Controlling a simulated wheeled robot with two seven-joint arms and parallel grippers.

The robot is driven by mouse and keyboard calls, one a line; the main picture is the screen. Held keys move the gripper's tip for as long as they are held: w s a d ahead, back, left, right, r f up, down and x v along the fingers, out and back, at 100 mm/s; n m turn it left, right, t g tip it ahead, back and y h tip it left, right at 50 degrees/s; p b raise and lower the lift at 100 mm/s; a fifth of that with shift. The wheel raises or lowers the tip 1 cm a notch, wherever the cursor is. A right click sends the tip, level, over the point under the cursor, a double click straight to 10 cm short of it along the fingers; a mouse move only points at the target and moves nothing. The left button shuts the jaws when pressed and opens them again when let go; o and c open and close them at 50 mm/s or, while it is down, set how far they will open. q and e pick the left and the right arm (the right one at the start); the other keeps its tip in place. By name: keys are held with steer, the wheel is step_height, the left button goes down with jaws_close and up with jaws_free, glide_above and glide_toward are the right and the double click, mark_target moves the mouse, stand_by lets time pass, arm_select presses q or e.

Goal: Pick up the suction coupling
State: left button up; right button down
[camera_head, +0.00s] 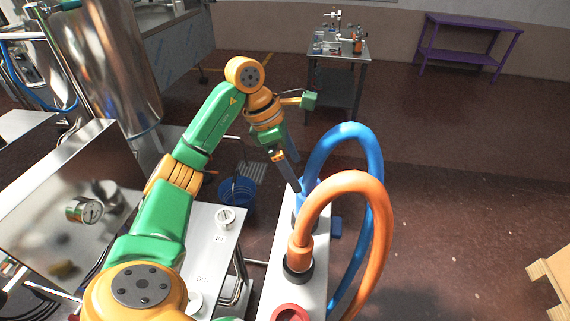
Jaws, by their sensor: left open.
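Two hose couplings stand upright on a narrow pale stand (262,305). One is a blue coupling (307,187) with a blue hose, at the far end. The other is an orange coupling (300,252) with an orange hose, nearer me. I cannot tell from any marking which is the suction coupling. My left gripper (297,178) is open, pointing down at the blue coupling's left side, with its fingertips close to it. Whether they touch is unclear, as the fingers and hose overlap. My right gripper is not in view.
A pale panel left of the stand carries white ports (225,217) marked IN and OUT. A red ring (289,313) sits at the stand's near end. A blue bucket (238,192) is on the floor behind. The hoses arch right over the stand; floor beyond is open.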

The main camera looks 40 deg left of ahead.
mark_target(306, 204)
arm_select(q)
steer(key=b+x, duration=0.1)
steer(key=x, duration=0.3)
steer(key=b+x, duration=0.1)
steer(key=x, duration=0.3)
steer(key=s+a+b+x, duration=0.1)
steer(key=x, duration=0.3)
steer(key=shift+s+d+f, duration=0.1)
steer(key=shift+f, duration=0.65)
steer(key=c, duration=0.3)
jaws_close()
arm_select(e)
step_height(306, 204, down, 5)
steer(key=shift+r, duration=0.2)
